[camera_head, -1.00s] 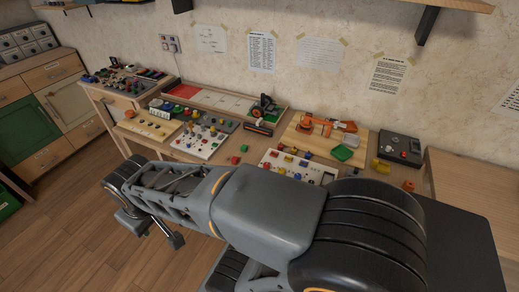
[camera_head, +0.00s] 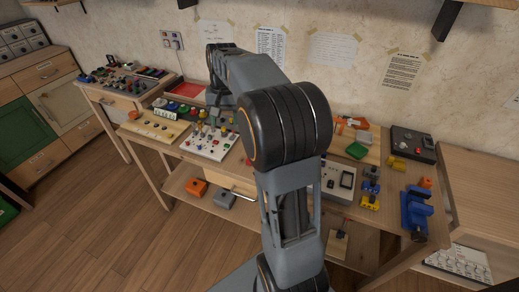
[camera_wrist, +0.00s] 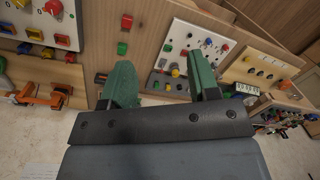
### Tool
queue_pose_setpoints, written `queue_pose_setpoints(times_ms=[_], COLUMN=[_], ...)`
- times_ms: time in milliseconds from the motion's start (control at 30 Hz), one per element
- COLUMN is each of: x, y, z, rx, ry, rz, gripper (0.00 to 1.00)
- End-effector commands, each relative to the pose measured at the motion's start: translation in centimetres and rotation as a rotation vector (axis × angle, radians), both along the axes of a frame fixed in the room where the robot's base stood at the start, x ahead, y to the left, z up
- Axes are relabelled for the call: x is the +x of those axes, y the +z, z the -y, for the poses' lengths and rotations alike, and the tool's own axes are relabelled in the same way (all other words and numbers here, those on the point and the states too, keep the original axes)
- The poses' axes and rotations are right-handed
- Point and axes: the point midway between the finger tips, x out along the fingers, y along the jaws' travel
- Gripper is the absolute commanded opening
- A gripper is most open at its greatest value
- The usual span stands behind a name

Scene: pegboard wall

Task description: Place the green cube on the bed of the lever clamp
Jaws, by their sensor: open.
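My gripper (camera_wrist: 160,60) shows in the wrist view with two green fingers spread wide and nothing between them. I cannot make out the lever clamp for certain. An orange piece with a dark part (camera_wrist: 41,97) at the left of the wrist view may be it; orange parts (camera_head: 345,121) also show behind my arm.
A red cube (camera_wrist: 126,22) lies near the green one. A white panel of knobs (camera_wrist: 197,45) and a pale panel (camera_wrist: 255,72) stand on the bench. A blue vise (camera_head: 415,212) is at the right. A flat green block (camera_head: 356,150) lies at the back.

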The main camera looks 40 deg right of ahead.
Motion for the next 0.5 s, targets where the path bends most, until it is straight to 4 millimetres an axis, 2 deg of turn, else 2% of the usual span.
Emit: queue_pose_setpoints(times_ms=[33, 100, 200, 400, 500], x=[2.0, 3.9, 5.7, 6.9, 6.7], y=[-0.8, -1.6, -3.2, -6.7, -8.0], z=[2.5, 5.4, 9.3, 15.2, 17.0], rx=[0.021, 0.050, 0.088, 0.149, 0.169], ry=[-0.067, -0.149, -0.252, -0.401, -0.448], rz=[-0.039, -0.086, -0.146, -0.239, -0.270], gripper=[0.55, 0.55, 0.55, 0.55, 0.55])
